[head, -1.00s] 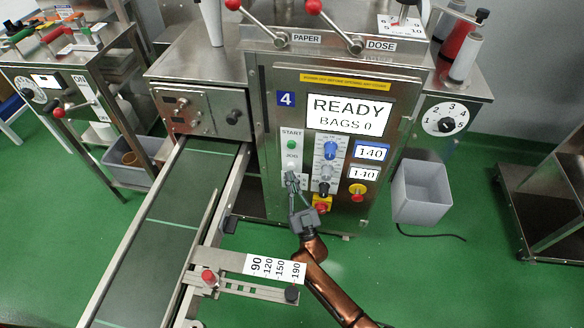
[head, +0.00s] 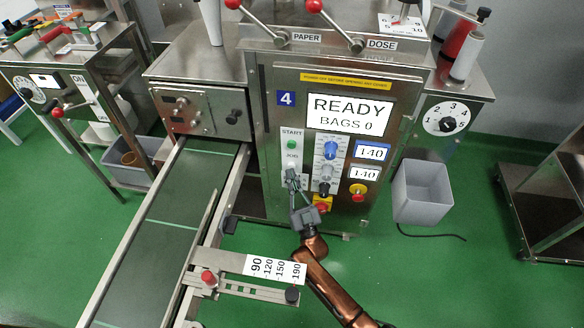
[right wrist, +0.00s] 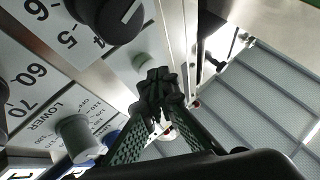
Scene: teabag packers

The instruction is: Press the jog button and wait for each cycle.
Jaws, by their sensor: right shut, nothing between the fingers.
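Machine 4 has a steel front panel with a display (head: 348,114) reading READY, BAGS 0. On its left strip, the green start button (head: 291,145) sits above the JOG label, with the pale jog button (head: 291,166) just below that label. My right gripper (head: 291,176) is shut and empty, its fingertips at or just below the jog button. I cannot tell whether they touch it. In the right wrist view, the shut fingertips (right wrist: 157,88) point at the panel, close to a pale round button (right wrist: 140,62). My left gripper is not in view.
A conveyor (head: 170,215) runs at the left, with a width scale (head: 275,267) near my arm.

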